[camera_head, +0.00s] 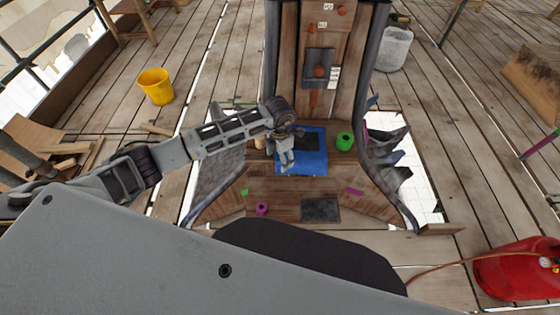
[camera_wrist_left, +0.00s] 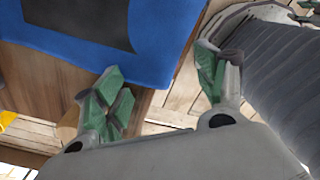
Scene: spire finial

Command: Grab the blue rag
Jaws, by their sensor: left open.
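The blue rag (camera_head: 314,162) lies spread on the wooden work surface in the middle of the head view, with a dark patch on its upper part. In the left wrist view the blue rag (camera_wrist_left: 165,35) fills the upper left, and its edge hangs near my fingers. My left gripper (camera_head: 286,163) is over the left part of the rag and hides some of it. In the left wrist view the gripper (camera_wrist_left: 163,85) has its green-padded fingers spread apart with nothing between them. I cannot tell whether a finger touches the cloth. My right gripper is not in view.
A green roll (camera_head: 344,141) stands right of the rag, and a small magenta roll (camera_head: 261,209) sits nearer. A dark pad (camera_head: 320,210) lies on the lower boards. Dark curved side walls (camera_head: 390,180) flank the surface. A yellow bucket (camera_head: 155,86) and red tank (camera_head: 520,270) stand farther out.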

